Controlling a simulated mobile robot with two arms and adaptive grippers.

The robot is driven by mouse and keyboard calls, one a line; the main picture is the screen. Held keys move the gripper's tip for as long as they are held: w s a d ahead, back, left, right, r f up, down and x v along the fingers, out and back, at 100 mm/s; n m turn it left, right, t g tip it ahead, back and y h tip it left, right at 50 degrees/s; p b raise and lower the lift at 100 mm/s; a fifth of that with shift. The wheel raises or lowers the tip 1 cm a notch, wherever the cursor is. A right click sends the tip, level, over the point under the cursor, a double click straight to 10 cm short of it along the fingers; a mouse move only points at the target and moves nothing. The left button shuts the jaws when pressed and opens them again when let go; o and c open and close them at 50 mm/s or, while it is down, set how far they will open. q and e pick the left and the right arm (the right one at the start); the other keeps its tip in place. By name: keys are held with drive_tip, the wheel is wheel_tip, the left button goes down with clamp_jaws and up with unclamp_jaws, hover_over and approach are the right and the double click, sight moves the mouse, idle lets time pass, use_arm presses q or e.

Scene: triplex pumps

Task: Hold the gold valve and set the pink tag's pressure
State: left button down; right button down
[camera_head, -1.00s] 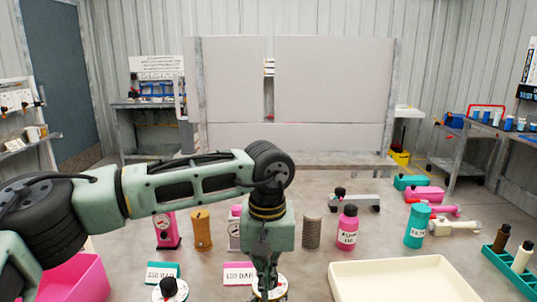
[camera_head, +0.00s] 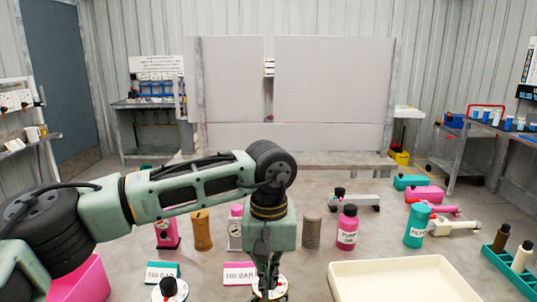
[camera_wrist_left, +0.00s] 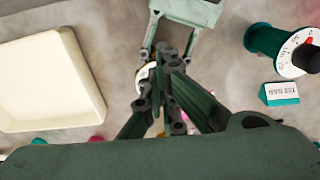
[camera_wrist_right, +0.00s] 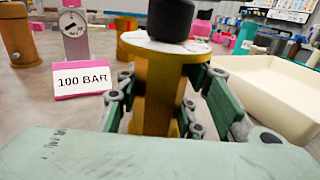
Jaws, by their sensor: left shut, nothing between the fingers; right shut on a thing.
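The gold valve (camera_wrist_right: 153,92) stands upright, with a white dial plate and a black knob (camera_wrist_right: 171,18) on top. My right gripper (camera_wrist_right: 160,88) is shut around its body. The pink tag (camera_wrist_right: 82,77) beside it reads 100 BAR; it also shows in the head view (camera_head: 238,274). My left gripper (camera_head: 267,276) points down over the dial plate (camera_head: 262,292) and is shut with nothing in it. In the left wrist view its fingers (camera_wrist_left: 162,78) cover most of the dial. The knob's contact and its pointer setting are hidden there.
A teal tag (camera_head: 163,272) reading 150 BAR stands left, by another dial valve (camera_head: 170,290). A cream tray (camera_head: 400,264) lies right. Bottles, including a pink one (camera_head: 348,230), and a brown cylinder (camera_head: 201,232) stand behind. A pink bin (camera_head: 82,280) is at left.

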use_arm(q)
drive_tip(key=shift+s+d+f, duration=0.1)
drive_tip(key=shift+s+f, duration=0.05)
drive_tip(key=shift+f, duration=0.35)
use_arm(e)
drive_tip(key=shift+s+a, duration=0.15)
drive_tip(key=shift+a, duration=0.05)
drive_tip(key=shift+d+f, duration=0.15)
drive_tip(key=shift+d, duration=0.05)
use_arm(q)
wheel_tip(320, 180, up, 6)
drive_tip(key=shift+s+r, duration=0.25)
use_arm(e)
drive_tip(key=shift+w, duration=0.2)
use_arm(q)
wheel_tip(320, 180, down, 6)
drive_tip(key=a+m+t+h, duration=0.1)
drive_tip(key=a+m+t, duration=0.1)
drive_tip(key=m, duration=0.4)
drive_tip(key=shift+w, duration=0.25)
